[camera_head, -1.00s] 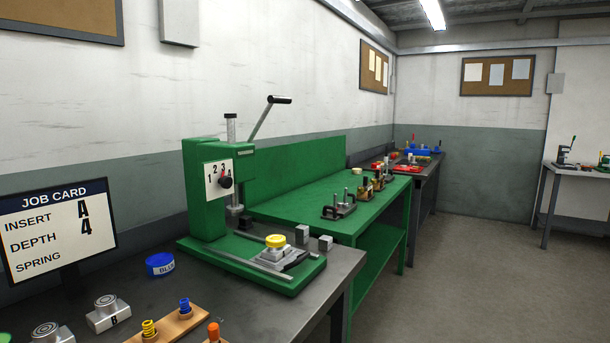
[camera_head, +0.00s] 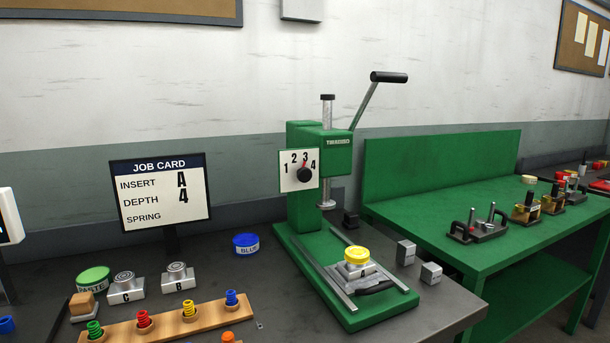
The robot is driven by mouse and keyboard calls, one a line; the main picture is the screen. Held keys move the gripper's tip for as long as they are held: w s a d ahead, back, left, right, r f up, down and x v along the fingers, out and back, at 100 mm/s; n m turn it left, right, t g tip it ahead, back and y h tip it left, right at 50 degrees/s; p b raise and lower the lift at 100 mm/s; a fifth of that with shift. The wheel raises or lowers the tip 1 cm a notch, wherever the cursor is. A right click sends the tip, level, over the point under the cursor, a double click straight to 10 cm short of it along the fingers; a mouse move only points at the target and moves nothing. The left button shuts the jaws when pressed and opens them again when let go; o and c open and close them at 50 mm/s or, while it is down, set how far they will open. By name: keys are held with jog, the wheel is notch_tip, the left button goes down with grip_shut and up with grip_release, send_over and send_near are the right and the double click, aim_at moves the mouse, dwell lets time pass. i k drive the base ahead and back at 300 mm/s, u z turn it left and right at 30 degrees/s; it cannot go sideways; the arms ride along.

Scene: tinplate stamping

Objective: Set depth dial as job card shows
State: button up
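The job card (camera_head: 160,193) stands left of centre and reads INSERT A, DEPTH 4, with nothing legible after SPRING. The green press (camera_head: 318,227) stands on the dark bench with its lever (camera_head: 366,103) raised. Its white dial plate (camera_head: 287,182) carries the numbers 1 to 4. The black depth dial (camera_head: 305,175) has a red mark at its top, which appears to point at 3. A metal block with a yellow top (camera_head: 356,257) sits on the press base between rails; its letter is too small to read surely. My gripper is not in view.
Blocks marked C (camera_head: 126,289) and B (camera_head: 178,280), a blue tin (camera_head: 246,243), a green-lidded paste tin (camera_head: 94,281) and a wooden rack (camera_head: 170,328) of coloured springs stand on the bench. Two grey blocks (camera_head: 431,273) lie right of the press. A green table (camera_head: 440,206) adjoins.

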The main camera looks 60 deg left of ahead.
aim_at(304, 174)
jog(key=u, duration=0.9)
jog(key=i, duration=0.95)
jog(key=u, duration=1.05)
